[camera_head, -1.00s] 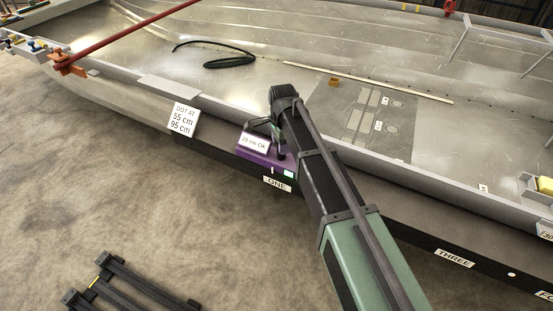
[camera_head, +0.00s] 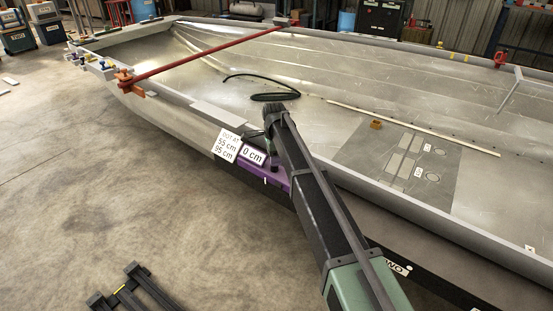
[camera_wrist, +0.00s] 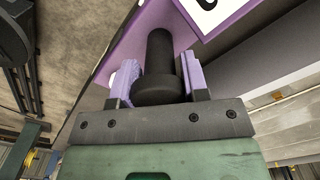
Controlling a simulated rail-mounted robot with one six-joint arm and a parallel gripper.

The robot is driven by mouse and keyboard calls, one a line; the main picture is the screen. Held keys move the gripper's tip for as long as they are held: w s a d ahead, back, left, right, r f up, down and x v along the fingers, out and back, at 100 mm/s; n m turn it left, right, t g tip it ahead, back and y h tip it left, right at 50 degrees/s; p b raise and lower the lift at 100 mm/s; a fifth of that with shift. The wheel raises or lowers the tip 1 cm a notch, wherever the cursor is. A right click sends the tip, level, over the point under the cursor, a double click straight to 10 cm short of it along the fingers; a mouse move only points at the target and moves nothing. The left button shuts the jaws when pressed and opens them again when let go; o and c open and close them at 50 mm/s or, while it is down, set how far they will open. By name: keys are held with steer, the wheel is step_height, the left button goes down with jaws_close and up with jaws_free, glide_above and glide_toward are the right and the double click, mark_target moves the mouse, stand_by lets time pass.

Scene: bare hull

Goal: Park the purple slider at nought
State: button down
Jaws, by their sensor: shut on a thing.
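The purple slider (camera_head: 266,172) sits on the dark rail along the near side of the hull, left of my arm. Its white plate (camera_head: 253,157) reads "0 cm". A white sign (camera_head: 226,146) with "55 cm" and "95 cm" stands right beside the plate on the left. In the wrist view the slider's purple body (camera_wrist: 150,31) carries a black knob (camera_wrist: 158,70). My gripper (camera_wrist: 159,77) is shut on this knob, one lilac-padded finger on each side. In the head view my gripper (camera_head: 271,146) is partly hidden by my own arm.
A dark rack (camera_head: 135,290) lies on otherwise clear floor.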

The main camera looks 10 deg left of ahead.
steer(key=shift+w+a, duration=0.1)
steer(key=shift+w, duration=0.1)
steer(key=c, duration=0.9)
jaws_free()
step_height(320, 180, up, 11)
steer(key=p, duration=1.1)
steer(key=shift+r, duration=0.1)
